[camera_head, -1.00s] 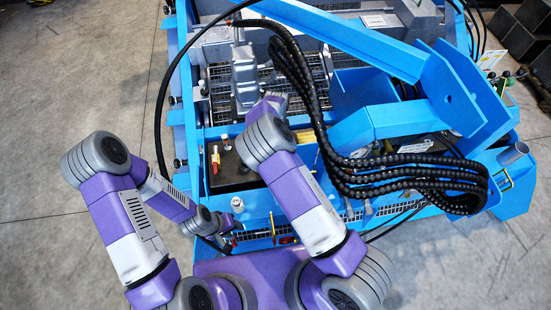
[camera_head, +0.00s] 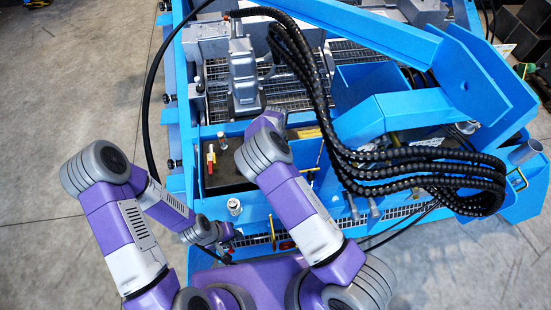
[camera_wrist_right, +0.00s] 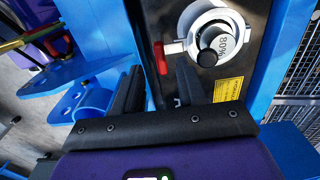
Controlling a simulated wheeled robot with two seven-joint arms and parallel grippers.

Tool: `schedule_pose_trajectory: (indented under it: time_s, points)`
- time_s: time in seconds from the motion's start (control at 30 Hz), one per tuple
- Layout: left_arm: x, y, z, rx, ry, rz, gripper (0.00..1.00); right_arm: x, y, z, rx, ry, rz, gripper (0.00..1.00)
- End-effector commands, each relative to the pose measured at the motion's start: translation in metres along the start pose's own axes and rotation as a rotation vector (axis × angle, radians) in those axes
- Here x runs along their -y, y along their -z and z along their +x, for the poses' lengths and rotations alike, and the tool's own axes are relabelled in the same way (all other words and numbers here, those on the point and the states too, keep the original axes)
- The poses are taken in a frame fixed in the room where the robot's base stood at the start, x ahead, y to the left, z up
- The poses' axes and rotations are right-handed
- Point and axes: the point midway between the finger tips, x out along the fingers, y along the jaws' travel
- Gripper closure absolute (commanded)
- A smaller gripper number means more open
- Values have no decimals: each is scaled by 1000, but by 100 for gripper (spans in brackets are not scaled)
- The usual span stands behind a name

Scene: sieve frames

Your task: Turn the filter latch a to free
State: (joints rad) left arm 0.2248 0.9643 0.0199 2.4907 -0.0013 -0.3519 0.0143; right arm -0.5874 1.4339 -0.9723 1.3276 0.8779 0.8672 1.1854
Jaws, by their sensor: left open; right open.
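A red lever (camera_wrist_right: 160,57) sits on a dark panel beside a round white fitting (camera_wrist_right: 208,40) marked 80% with a black knob, in the right wrist view. I cannot tell whether this lever is filter latch a. My right gripper (camera_wrist_right: 159,72) is open, its two dark fingers apart, with the red lever in the picture just beyond the gap; no contact is clear. In the head view my right forearm hides its jaws. My left gripper (camera_head: 226,232) is open and empty low by the machine's near blue edge. A red and yellow part (camera_head: 211,157) stands on the dark panel.
The blue machine (camera_head: 400,108) fills the middle and right. Black ribbed hoses (camera_head: 300,70) loop across it to the right. A grey housing (camera_head: 243,80) stands behind my right arm. A blue bracket (camera_wrist_right: 92,98) lies left of the right fingers. Concrete floor (camera_head: 80,70) is free at left.

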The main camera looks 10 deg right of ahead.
Motion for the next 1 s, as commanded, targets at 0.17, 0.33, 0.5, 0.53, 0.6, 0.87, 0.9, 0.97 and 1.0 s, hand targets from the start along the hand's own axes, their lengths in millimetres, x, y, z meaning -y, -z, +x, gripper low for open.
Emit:
schedule_pose_trajectory:
  time_s: [0.17, 0.33, 0.5, 0.53, 0.6, 0.87, 0.9, 0.97, 1.0]
  points:
    - [2, 0, 7, 0, 0, 0, 57, 0, 0, 28, -1, -1, 0, 60]
    - [3, 0, 8, 0, 0, 0, 57, 0, 0, 39, -1, 0, -1, 60]
    - [3, 0, 8, 0, 0, 0, 57, 0, 0, 40, 0, 1, 0, 60]
    - [3, 0, 8, 0, 0, 0, 57, 0, 0, 39, 0, 1, 0, 60]
    - [3, 0, 8, 0, 0, 0, 57, 0, 0, 39, 0, 1, 0, 60]
    - [3, 0, 8, 0, 0, 0, 57, 0, 0, 39, 0, 1, 0, 99]
    - [3, 0, 8, 0, 0, 0, 57, 0, 0, 39, 0, 1, 0, 100]
    - [3, 0, 8, 0, 0, 0, 57, 0, 0, 39, 0, 1, 0, 100]
    - [3, 0, 8, 0, 0, 0, 57, 0, 0, 39, 0, 1, 0, 100]
